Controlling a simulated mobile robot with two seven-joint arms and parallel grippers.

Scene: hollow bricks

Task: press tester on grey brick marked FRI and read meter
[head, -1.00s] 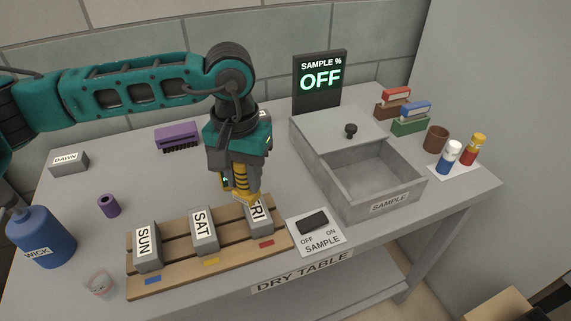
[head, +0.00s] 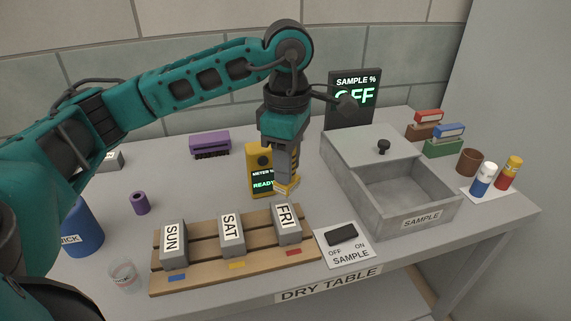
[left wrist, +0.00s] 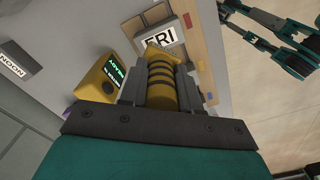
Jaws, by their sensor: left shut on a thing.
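My left gripper (head: 284,180) is shut on a yellow tester with black bands (left wrist: 160,85), also showing in the head view (head: 287,188). The tester's tip is close behind or above the top of the grey FRI brick (head: 287,224); I cannot tell whether they touch. In the left wrist view the FRI label (left wrist: 161,36) is partly covered by the tester. The yellow meter (head: 261,158) stands just behind, its green screen reading READY. It also shows in the left wrist view (left wrist: 97,80). My right gripper cannot be made out.
SUN (head: 172,244) and SAT (head: 232,237) bricks share the wooden rack (head: 200,279) with FRI. An OFF/ON sample switch (head: 342,235) and grey SAMPLE box (head: 400,215) are to the right. The sample display (head: 352,82) reads OFF. A purple brush (head: 209,142) lies behind.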

